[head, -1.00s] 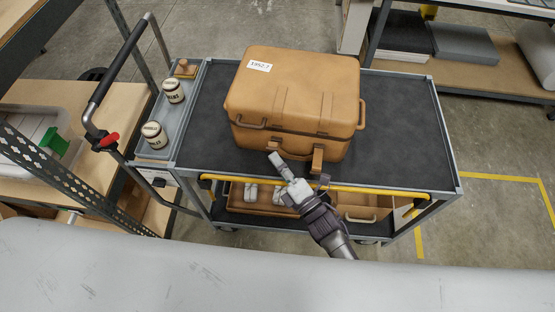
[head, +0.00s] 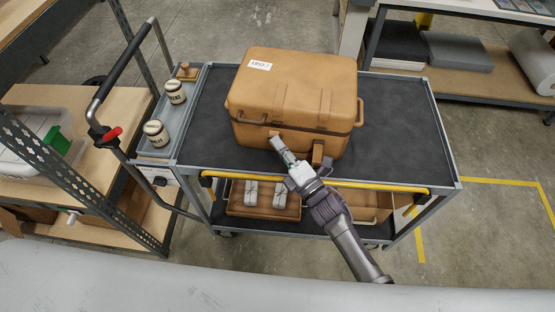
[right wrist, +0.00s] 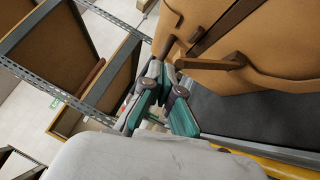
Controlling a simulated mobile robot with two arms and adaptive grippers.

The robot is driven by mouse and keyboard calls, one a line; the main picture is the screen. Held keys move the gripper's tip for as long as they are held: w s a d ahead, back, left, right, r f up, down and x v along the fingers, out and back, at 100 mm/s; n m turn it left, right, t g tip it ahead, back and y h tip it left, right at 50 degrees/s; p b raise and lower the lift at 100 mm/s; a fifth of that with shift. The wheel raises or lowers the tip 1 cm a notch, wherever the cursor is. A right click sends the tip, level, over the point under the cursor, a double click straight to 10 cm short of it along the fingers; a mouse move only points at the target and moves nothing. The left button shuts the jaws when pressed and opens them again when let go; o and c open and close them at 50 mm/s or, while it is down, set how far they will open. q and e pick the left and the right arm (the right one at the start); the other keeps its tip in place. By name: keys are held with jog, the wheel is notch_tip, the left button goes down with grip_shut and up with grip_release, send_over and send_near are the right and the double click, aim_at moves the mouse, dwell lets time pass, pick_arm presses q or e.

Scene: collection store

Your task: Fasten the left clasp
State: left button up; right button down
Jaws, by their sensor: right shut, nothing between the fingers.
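The tan case (head: 290,95) stands shut-looking on the cart's dark top, with a white label on its lid. Its right clasp (head: 317,154) hangs at the front. My right gripper (head: 279,147) is shut and empty at the case's front, left of that clasp, over the place of the left clasp, which it mostly hides. In the right wrist view, the teal fingers (right wrist: 164,92) are close beside the case (right wrist: 275,45). A tan clasp lever (right wrist: 210,62) juts out there; I cannot tell which clasp it is. My left gripper is not in view.
The cart (head: 400,150) has a yellow front rail (head: 370,187) below my right arm. Two labelled jars (head: 156,133) stand on its left side tray. Tan boxes with pale objects (head: 250,193) lie on the lower shelf. Cart top right of the case is clear.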

jog(key=w, duration=0.1)
jog(key=w+b, duration=0.1)
jog(key=w, duration=0.1)
jog(key=shift+d+r, duration=0.15)
jog(key=shift+r, duration=0.25)
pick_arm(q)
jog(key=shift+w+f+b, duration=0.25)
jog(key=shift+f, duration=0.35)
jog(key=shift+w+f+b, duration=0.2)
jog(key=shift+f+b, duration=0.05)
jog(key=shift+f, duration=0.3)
pick_arm(e)
jog(key=shift+w+r, duration=0.45)
jog(key=shift+w, duration=0.25)
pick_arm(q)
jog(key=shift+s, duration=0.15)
